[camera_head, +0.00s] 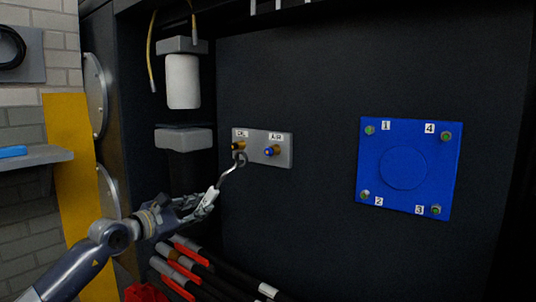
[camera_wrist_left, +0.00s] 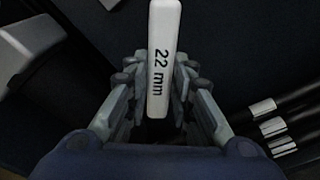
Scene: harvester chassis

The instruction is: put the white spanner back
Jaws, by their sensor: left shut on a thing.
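My left gripper (camera_head: 203,205) is shut on the white spanner (camera_head: 228,172). In the left wrist view the spanner's white handle (camera_wrist_left: 160,50), marked "22 mm", stands between the fingers. The spanner slants up and right from the gripper. Its grey ring end is just below the brass fitting under the "OIL" label (camera_head: 242,133); I cannot tell whether they touch. My right gripper is not in view.
A grey plate (camera_head: 284,157) carries the OIL fitting and a blue-tipped fitting (camera_head: 270,151) under "AIR". A blue cover (camera_head: 428,193) with several numbered bolts is on the right. Hoses with red sleeves (camera_head: 174,288) lie below the gripper. A shelf (camera_head: 40,158) is at far left.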

